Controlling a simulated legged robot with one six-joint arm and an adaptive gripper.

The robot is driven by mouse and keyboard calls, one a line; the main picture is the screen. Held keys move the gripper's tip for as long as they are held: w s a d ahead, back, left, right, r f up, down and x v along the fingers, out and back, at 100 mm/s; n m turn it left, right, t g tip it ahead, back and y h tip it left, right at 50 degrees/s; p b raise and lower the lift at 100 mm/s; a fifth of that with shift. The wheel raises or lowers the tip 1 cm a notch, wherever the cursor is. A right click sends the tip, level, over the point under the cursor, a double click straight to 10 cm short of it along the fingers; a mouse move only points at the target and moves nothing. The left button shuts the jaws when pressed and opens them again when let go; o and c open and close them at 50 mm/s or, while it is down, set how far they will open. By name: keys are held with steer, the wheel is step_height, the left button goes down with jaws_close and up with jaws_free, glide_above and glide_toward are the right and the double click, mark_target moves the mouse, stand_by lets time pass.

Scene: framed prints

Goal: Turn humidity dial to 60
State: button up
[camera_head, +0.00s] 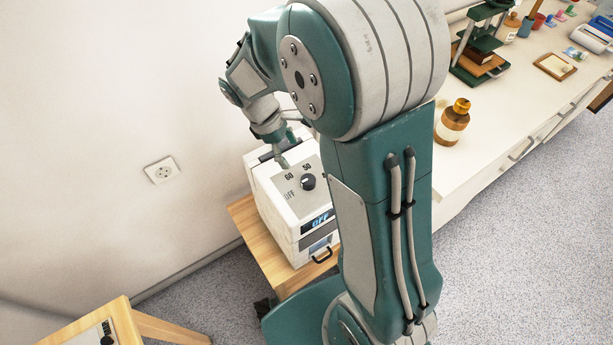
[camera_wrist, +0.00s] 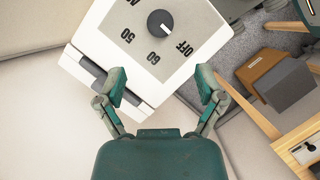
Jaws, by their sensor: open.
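The humidity dial (camera_head: 308,182) is a round black knob on top of a white box (camera_head: 267,187). Labels 60, 50 and OFF show around it in the head view, and the box's front display (camera_head: 320,222) reads OFF. In the wrist view the dial (camera_wrist: 160,23) sits at the top centre, with 60 below it, 50 to its left and OFF to its right. My gripper (camera_wrist: 161,86) is open and empty, fingers spread, apart from the dial. In the head view my gripper (camera_head: 286,149) is over the box's wall-side part.
The box stands on a wooden stand (camera_head: 243,212) beside the wall with a socket (camera_head: 162,170). A white counter (camera_head: 480,125) at right holds a brown bottle (camera_head: 453,122) and other items. A wooden table (camera_head: 105,325) is at lower left. Floor shows between them.

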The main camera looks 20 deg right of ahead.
mark_target(306, 178)
steer(key=x, duration=1)
steer(key=shift+d+f, duration=0.15)
steer(key=shift+f, duration=0.2)
steer(key=c, duration=1.1)
